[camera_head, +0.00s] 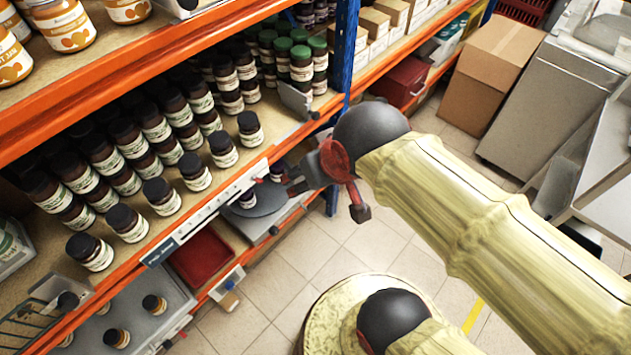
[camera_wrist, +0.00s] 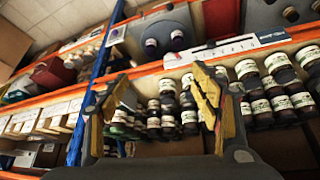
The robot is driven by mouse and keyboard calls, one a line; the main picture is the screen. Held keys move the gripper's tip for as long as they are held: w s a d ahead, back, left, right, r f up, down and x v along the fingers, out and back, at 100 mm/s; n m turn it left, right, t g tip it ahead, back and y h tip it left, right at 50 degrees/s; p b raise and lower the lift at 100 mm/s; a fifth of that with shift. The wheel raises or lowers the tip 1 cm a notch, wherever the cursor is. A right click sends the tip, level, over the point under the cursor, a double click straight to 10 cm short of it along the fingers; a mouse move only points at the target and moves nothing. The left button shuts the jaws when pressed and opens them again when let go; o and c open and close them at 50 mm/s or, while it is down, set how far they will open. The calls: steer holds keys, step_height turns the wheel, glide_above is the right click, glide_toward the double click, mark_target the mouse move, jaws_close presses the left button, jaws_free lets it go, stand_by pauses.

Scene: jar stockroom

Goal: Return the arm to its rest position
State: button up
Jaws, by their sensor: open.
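My arm reaches in from the right in the head view, in a yellowish cover with dark joints. My gripper (camera_head: 303,183) is at its end, in front of the orange shelf edge, beside the rows of dark jars (camera_head: 130,143). In the wrist view my gripper (camera_wrist: 163,100) shows two yellow-padded fingers spread wide apart, with nothing held between them. The dark jars with pale labels (camera_wrist: 190,122) stand on the shelf beyond the fingers. In the head view part of the gripper is hard to make out against the shelf.
The orange shelf beam (camera_head: 200,212) and the blue upright (camera_head: 343,50) are close to my gripper. A red tray (camera_head: 201,257) and a scale plate (camera_head: 258,200) sit on the lower shelf. A cardboard box (camera_head: 490,75) stands at the back. The tiled floor (camera_head: 285,275) is bare between shelf and arm.

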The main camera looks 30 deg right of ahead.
steer(key=shift+s+a+g, duration=0.15)
steer(key=shift+s+a, duration=0.1)
steer(key=shift+s, duration=0.35)
steer(key=shift+s+a+g, duration=0.15)
steer(key=shift+s+a, duration=0.05)
steer(key=shift+s, duration=0.35)
step_height(320, 180, down, 7)
steer(key=b, duration=0.6)
steer(key=shift+r+b, duration=0.2)
steer(key=shift+b, duration=0.15)
